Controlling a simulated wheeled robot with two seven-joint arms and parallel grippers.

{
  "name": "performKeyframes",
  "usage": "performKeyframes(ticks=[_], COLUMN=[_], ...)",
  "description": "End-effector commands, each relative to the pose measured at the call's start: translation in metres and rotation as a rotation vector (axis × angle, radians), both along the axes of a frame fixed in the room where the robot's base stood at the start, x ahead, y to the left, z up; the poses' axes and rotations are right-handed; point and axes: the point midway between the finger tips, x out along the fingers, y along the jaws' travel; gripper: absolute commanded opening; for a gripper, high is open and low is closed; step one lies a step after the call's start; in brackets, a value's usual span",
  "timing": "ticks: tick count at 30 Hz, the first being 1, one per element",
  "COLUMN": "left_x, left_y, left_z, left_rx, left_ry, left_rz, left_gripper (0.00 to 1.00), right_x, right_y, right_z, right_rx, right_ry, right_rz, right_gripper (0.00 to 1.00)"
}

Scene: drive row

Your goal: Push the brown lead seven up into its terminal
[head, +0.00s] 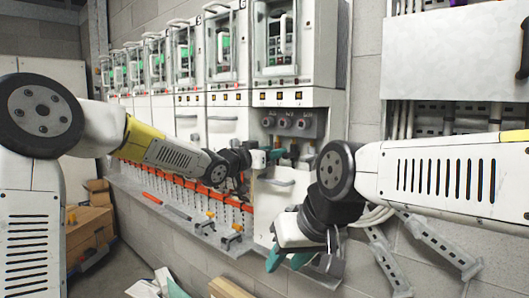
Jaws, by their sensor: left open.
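The nearest drive cabinet (297,45) has an open terminal bay (318,118) below its front with a few round dark terminals (285,122).
More drive cabinets (182,50) run in a row to the left. A ledge (165,205) below holds tools and small yellow-topped clamps (232,236). Cardboard boxes (88,225) stand at left.

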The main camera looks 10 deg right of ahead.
Motion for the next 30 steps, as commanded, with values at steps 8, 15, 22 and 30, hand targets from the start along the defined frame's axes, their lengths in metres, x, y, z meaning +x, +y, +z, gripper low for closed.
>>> performKeyframes(ticks=[8, 15, 22, 30], left_x=[0.0096, 0.0097, 0.0096, 0.0095], left_y=[-0.0132, -0.0127, -0.0126, -0.0125], left_z=[-0.0004, -0.0003, -0.0003, -0.0003], left_rx=[0.001, 0.001, 0.001, 0.001], left_ry=[0.001, 0.001, 0.0, 0.0], left_rz=[0.0, 0.001, 0.001, 0.001], left_gripper=[0.42, 0.3, 0.0, 0.0], right_x=[0.0001, 0.0001, 0.0, 0.0], right_y=[0.0, 0.0, 0.0, 0.0], right_z=[0.0001, 0.0001, 0.0, 0.0], right_rx=[0.0, 0.0, 0.0, 0.0], right_ry=[0.0, 0.0, 0.0, 0.0], right_rz=[0.0, 0.0, 0.0, 0.0], right_gripper=[0.36, 0.36, 0.36, 0.36])
